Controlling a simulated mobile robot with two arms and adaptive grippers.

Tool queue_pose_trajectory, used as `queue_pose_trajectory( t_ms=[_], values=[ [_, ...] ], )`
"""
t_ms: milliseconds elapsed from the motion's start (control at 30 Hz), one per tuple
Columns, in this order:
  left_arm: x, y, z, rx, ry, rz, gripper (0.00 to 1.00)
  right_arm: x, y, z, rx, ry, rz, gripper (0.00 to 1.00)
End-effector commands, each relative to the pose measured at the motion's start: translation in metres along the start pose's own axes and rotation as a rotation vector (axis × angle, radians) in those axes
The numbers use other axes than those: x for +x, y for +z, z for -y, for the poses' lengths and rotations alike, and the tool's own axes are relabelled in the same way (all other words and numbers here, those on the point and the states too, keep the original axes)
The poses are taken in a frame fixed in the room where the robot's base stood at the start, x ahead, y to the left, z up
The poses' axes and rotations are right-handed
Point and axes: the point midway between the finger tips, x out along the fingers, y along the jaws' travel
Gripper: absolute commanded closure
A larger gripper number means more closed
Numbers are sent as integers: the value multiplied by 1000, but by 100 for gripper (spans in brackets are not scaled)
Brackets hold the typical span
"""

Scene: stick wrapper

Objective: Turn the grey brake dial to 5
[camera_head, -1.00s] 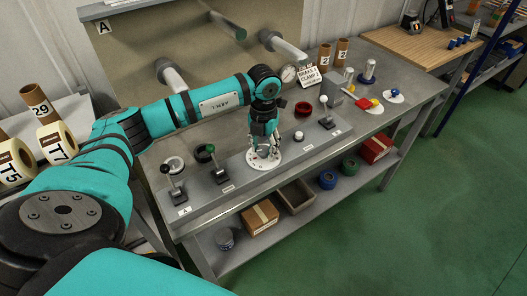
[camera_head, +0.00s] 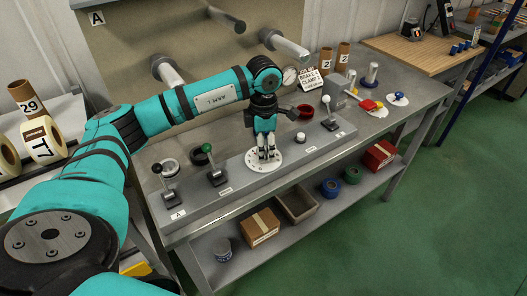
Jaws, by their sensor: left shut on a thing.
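The brake dial sits on the grey control panel (camera_head: 228,188), with a white round scale plate (camera_head: 254,163) around it. My left gripper (camera_head: 268,155) points down over the middle of the plate, and its fingers are shut on the grey dial. The fingers hide most of the dial, and its pointer cannot be made out. The scale marks are too small to read. My right gripper is not in view.
Levers with black (camera_head: 157,168), green (camera_head: 206,148) and white (camera_head: 326,99) knobs stand on the panel. A white button (camera_head: 299,137) is right of the dial. A brake and clamp sign (camera_head: 309,79) and a gauge (camera_head: 290,75) stand behind.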

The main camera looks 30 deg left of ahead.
Motion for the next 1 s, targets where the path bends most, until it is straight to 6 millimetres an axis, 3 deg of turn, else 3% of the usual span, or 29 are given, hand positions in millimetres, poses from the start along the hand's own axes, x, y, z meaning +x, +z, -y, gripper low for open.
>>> queue_pose_trajectory(
  t_ms=[500,1000],
  values=[
    [-2,1,-2,452,8,7,93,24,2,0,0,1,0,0],
    [-3,1,-2,651,8,6,93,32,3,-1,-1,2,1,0]
  ],
)
